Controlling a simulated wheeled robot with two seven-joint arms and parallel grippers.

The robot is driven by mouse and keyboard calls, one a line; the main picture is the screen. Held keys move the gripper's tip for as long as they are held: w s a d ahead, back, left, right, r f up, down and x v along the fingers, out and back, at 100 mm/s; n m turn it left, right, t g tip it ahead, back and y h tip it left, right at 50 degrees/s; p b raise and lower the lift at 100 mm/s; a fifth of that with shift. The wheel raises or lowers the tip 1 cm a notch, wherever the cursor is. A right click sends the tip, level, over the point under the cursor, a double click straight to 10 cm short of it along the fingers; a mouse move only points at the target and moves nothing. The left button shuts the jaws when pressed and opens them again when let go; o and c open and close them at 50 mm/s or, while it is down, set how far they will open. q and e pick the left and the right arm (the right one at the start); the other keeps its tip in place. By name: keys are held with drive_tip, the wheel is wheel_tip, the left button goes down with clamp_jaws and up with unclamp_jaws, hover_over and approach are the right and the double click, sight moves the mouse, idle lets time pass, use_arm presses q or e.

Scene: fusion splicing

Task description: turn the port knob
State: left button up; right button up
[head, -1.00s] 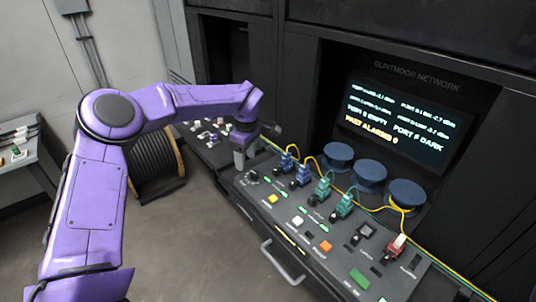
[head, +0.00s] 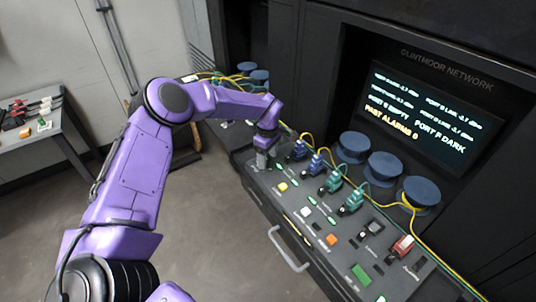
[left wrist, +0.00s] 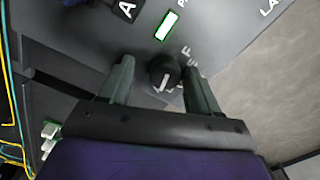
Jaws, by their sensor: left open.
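The port knob (left wrist: 164,72) is a round black knob with a white pointer line, set on the grey console panel. In the left wrist view it sits between the two fingers of my left gripper (left wrist: 158,85), which is open with a gap on both sides of the knob. Letters and a lit white-green indicator (left wrist: 167,25) are beside it. In the head view my left gripper (head: 262,160) points down at the left end of the console (head: 290,215) and hides the knob. My right gripper is not in view.
Blue and green connectors (head: 332,182) with yellow cables stand right of the gripper, and a red one (head: 402,246) is farther right. Blue round spools (head: 384,168) sit behind them. A lit screen (head: 428,112) is above. A drawer handle (head: 288,252) juts from the console front.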

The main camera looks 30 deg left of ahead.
use_arm(q)
drive_tip(key=shift+s+r, duration=0.15)
drive_tip(key=shift+s, duration=0.1)
drive_tip(key=shift+s+r, duration=0.1)
drive_tip(key=shift+s, duration=0.1)
drive_tip(key=c, duration=0.9)
drive_tip(key=shift+w, duration=0.1)
drive_tip(key=shift+c, duration=0.7)
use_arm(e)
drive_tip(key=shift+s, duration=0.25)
